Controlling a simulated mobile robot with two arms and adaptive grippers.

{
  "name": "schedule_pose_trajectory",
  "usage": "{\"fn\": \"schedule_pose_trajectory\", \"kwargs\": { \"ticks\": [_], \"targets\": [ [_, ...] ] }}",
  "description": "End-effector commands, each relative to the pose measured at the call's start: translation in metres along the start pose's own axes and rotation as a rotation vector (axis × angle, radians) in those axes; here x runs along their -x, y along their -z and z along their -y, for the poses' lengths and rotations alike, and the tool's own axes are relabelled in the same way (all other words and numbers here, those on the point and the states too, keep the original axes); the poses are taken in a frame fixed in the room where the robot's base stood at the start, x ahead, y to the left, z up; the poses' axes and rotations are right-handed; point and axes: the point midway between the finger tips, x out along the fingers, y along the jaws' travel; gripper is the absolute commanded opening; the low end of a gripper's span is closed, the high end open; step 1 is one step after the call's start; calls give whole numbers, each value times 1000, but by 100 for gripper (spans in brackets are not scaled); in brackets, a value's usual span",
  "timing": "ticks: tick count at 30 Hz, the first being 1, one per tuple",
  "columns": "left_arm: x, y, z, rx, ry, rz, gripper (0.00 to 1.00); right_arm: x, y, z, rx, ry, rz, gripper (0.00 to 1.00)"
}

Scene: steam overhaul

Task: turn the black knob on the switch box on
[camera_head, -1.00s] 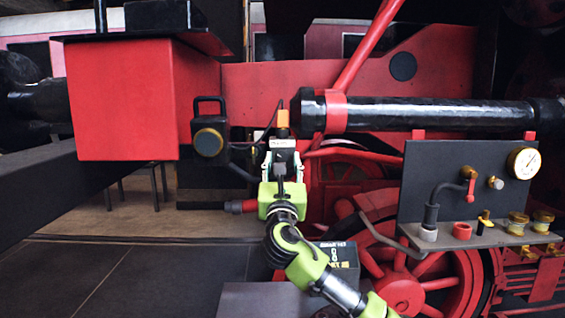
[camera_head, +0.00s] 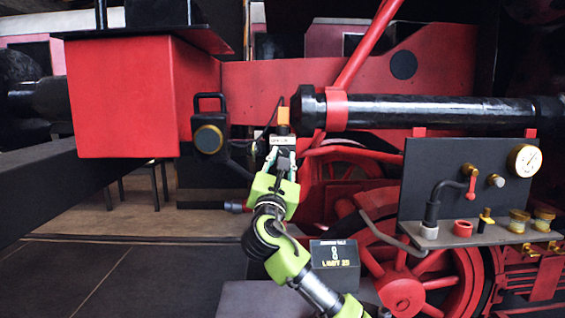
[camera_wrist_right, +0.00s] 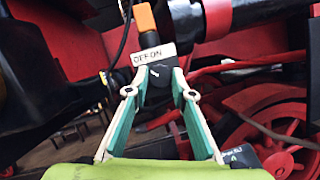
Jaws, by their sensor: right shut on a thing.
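The switch box shows in the right wrist view as a white label reading "OFF ON" (camera_wrist_right: 154,54) with the black knob (camera_wrist_right: 159,78) just below it. My right gripper (camera_wrist_right: 159,84) is shut on the black knob, one finger on each side. In the head view my right gripper (camera_head: 281,158) is at the label (camera_head: 280,140), tilted, and its fingers hide the knob. I cannot tell clearly whether the knob points to OFF or ON. An orange piece (camera_head: 283,116) stands above the label. My left gripper is not in view.
A black lamp-like fitting (camera_head: 209,138) is close on the left. A long black pipe (camera_head: 430,114) runs to the right. A dark panel (camera_head: 440,175) with gauge (camera_head: 525,160) and fittings stands at right. A black box (camera_head: 335,254) with lettering is below.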

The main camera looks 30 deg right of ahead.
Motion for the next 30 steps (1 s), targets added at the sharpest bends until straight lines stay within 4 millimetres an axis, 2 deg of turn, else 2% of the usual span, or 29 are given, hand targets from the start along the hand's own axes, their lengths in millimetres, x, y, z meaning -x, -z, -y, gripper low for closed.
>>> {"fn": "schedule_pose_trajectory", "kwargs": {
  "ticks": [18, 30],
  "targets": [
    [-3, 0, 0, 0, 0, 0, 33, -1, -1, -5, -514, 214, -19, 1],
    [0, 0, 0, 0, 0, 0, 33, -1, -2, -6, -687, 285, -23, 1]
  ]
}}
